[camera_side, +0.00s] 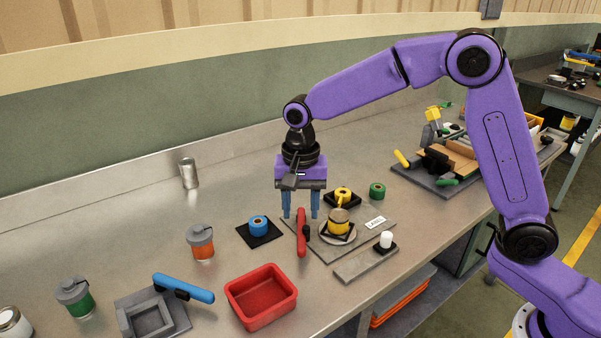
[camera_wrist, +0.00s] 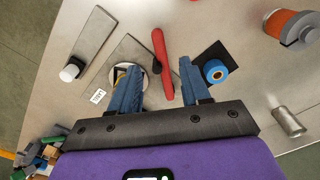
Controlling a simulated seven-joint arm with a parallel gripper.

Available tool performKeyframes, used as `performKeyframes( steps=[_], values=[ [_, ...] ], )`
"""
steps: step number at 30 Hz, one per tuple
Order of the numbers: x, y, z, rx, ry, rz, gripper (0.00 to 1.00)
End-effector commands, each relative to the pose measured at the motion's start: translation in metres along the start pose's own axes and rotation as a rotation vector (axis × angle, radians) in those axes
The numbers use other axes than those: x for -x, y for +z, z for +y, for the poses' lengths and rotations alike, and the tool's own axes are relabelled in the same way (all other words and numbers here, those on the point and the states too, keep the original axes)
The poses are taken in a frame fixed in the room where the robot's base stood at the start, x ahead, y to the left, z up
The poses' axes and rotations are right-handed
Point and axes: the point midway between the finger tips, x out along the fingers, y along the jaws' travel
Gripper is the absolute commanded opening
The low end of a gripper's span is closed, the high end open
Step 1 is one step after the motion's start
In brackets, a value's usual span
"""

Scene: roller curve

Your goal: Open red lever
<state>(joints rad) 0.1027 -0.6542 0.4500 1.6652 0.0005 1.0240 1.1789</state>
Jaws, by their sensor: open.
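The red lever (camera_side: 301,236) stands at the left edge of a grey plate on the metal table, beside a round part with a yellow and black piece. In the wrist view the red lever (camera_wrist: 162,62) lies ahead of and between the fingers, with its length running away from my gripper. My gripper (camera_side: 301,214) is open and empty, pointing down, with its blue fingers above and behind the lever. In the wrist view my gripper (camera_wrist: 158,85) has its fingers spread apart. I cannot tell exactly how high the fingertips are above the lever.
A blue roll on a black pad (camera_side: 259,230) is left of the lever. A red tray (camera_side: 261,295) is in front. A grey block with a white knob (camera_side: 386,240) is at right. An orange jar (camera_side: 201,242) and a blue-handled fixture (camera_side: 183,288) stand further left.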

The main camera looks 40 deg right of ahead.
Motion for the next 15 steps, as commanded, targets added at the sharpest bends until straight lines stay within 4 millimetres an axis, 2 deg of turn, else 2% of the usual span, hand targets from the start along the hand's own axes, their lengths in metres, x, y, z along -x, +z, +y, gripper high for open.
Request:
performKeyframes(
  steps=[1,6,12,15],
  values=[
    [0.012,0.0,-0.001,-0.001,-0.005,0.002,0.47],
    [0.045,-0.001,-0.001,-0.002,-0.006,0.002,0.47],
    [0.072,-0.001,-0.001,-0.002,-0.004,0.001,0.47],
    [0.078,0.0,0.0,-0.002,-0.002,0.0,0.47]
  ],
)
